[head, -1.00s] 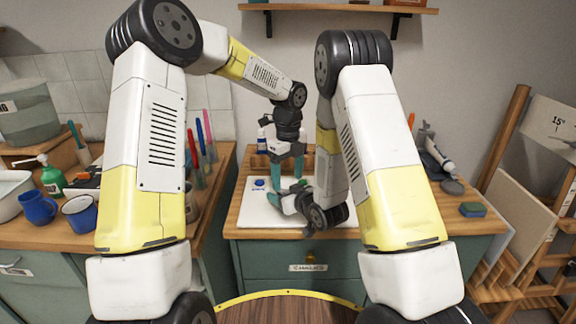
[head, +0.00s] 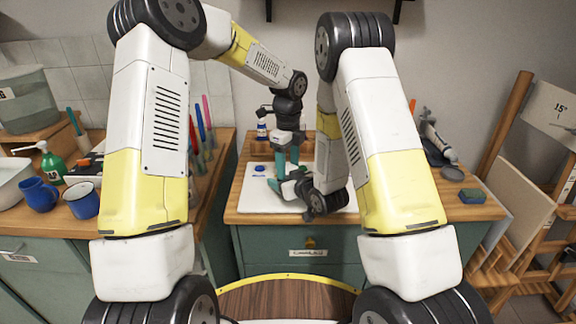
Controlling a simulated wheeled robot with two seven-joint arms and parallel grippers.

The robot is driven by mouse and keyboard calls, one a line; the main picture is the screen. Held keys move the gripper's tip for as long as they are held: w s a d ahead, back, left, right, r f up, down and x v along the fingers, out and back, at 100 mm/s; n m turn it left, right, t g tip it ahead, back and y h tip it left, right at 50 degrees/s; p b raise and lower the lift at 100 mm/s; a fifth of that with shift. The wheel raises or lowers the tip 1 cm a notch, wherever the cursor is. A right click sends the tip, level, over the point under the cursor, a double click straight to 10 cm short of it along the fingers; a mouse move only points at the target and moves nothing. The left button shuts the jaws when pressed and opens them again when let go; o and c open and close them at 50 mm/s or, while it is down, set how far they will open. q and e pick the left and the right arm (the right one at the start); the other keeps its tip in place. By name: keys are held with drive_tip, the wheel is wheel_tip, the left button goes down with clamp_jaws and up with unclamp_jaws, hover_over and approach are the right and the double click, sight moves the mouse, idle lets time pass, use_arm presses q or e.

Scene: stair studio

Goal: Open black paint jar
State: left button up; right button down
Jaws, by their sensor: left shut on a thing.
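My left gripper (head: 286,162) points down over the white board (head: 256,197) on the middle cabinet. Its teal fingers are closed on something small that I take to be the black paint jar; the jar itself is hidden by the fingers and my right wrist. My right gripper (head: 288,188) lies low over the board, just in front of the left fingers, coming in from the right. Its fingertips are mostly covered, so I cannot tell whether it is open or shut.
A small blue-topped item (head: 260,168) lies on the board, left of the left gripper. Blue mugs (head: 38,195) and a green pump bottle (head: 53,165) stand on the left counter. A sponge (head: 472,196) lies at right.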

use_arm(q)
drive_tip(key=shift+n, duration=0.6)
drive_tip(key=o, duration=1.6)
drive_tip(key=shift+c, duration=0.2)
drive_tip(key=shift+r, duration=0.1)
